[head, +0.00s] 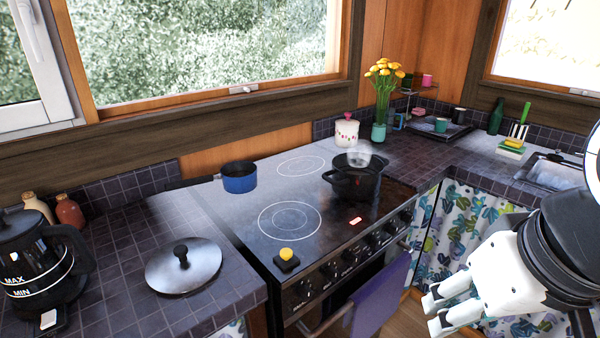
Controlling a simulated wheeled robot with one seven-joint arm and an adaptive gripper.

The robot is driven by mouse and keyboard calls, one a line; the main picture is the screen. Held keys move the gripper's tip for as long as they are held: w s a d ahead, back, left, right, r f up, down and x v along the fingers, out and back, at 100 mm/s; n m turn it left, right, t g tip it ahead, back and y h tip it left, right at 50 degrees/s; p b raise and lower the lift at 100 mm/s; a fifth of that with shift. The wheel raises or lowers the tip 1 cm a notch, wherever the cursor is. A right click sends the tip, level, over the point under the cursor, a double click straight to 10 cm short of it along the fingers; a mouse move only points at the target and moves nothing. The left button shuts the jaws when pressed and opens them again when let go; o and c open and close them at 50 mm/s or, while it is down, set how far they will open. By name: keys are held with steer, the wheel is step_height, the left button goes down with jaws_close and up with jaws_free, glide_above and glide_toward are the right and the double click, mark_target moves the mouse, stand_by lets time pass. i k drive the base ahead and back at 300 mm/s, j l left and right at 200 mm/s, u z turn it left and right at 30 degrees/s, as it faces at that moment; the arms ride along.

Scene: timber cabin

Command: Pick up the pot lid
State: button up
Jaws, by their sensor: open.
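The pot lid (196,270) is a round, shiny silver disc with a black knob on top. It lies flat on the dark tiled counter, left of the stove and near the counter's front edge. My gripper (432,312) is at the lower right of the head view, in front of the stove's right end and the flowered curtain. It is open and empty, well apart from the lid. A black pot (354,184) stands on the stove's right rear area, with a pale, glassy round shape at its top.
A black kettle (30,262) stands left of the lid. A blue saucepan (239,184) sits at the stove's left rear, its handle pointing left. A small black block with a yellow ball (286,254) lies at the stove's front left. A purple towel (380,298) hangs in front.

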mark_target(182, 265)
steer(key=i+u, duration=0.35)
steer(key=i+l+u, duration=0.1)
steer(key=i+u, duration=0.3)
steer(key=k, duration=0.05)
